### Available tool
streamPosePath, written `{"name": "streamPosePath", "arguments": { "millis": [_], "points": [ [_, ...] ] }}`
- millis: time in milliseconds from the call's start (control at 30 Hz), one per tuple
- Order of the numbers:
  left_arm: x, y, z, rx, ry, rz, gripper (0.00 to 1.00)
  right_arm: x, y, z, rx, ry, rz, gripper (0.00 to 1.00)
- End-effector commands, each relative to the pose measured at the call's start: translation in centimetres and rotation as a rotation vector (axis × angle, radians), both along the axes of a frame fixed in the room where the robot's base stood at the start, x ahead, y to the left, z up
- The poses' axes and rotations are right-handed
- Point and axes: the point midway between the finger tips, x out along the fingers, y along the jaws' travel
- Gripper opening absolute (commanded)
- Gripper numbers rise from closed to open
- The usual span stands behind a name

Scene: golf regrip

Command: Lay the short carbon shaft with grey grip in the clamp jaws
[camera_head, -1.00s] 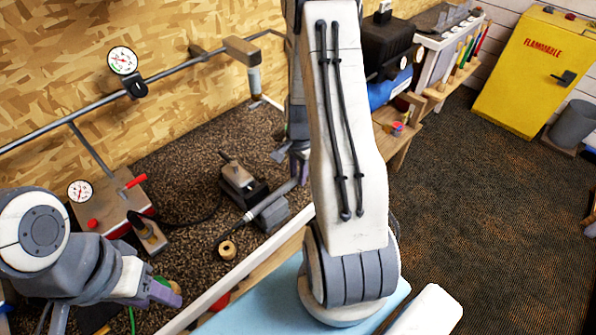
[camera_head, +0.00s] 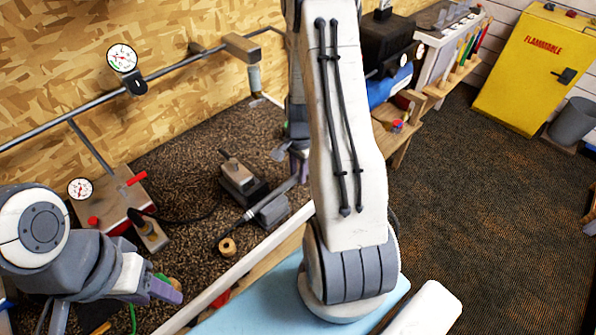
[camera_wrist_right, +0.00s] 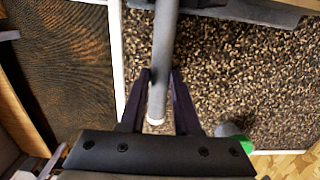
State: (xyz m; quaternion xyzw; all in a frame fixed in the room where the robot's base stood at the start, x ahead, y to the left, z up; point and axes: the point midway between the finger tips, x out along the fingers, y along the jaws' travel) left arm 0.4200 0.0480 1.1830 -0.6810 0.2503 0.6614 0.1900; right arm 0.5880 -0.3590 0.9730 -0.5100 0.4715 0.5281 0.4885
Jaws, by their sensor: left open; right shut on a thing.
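The short carbon shaft with its grey grip (camera_head: 276,194) lies across the clamp between its jaws (camera_head: 271,213); I cannot tell whether it rests fully on them. Its thin dark end points to the lower left, near a small tan ring (camera_head: 227,247). My right gripper (camera_head: 298,168), partly hidden behind my arm, is shut on the grip end. In the right wrist view the grey grip (camera_wrist_right: 164,45) runs up between the fingers of my right gripper (camera_wrist_right: 159,85), its pale end near the palm. My left gripper (camera_head: 168,291) is open and empty at the lower left.
A pressure-gauge box (camera_head: 107,205) with red fittings stands left of the clamp. A rail (camera_head: 70,118) with a gauge runs along the wall. The speckled bench top (camera_head: 190,125) is clear behind the clamp. A white front edge (camera_head: 235,272) bounds the bench.

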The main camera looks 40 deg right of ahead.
Motion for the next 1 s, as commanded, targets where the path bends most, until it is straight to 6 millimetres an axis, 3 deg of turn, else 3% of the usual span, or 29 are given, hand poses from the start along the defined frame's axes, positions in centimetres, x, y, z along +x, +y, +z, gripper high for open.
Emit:
{"name": "streamPosePath", "arguments": {
  "millis": [600,633,700,1000],
  "points": [
    [0.00,0.00,-0.43,0.000,0.000,0.000,0.50,0.00,0.00,-0.71,0.000,0.000,0.000,0.00],
    [0.00,0.00,-0.36,0.000,0.000,0.000,0.50,0.00,0.00,-0.62,0.000,0.000,0.000,0.43],
    [0.00,0.01,-0.34,0.000,0.000,0.000,0.50,0.00,0.00,-0.60,0.000,0.000,0.000,0.66],
    [0.00,0.00,-0.36,0.000,0.000,0.000,0.50,0.01,0.00,-0.55,0.000,0.000,0.000,0.66]
  ]
}}
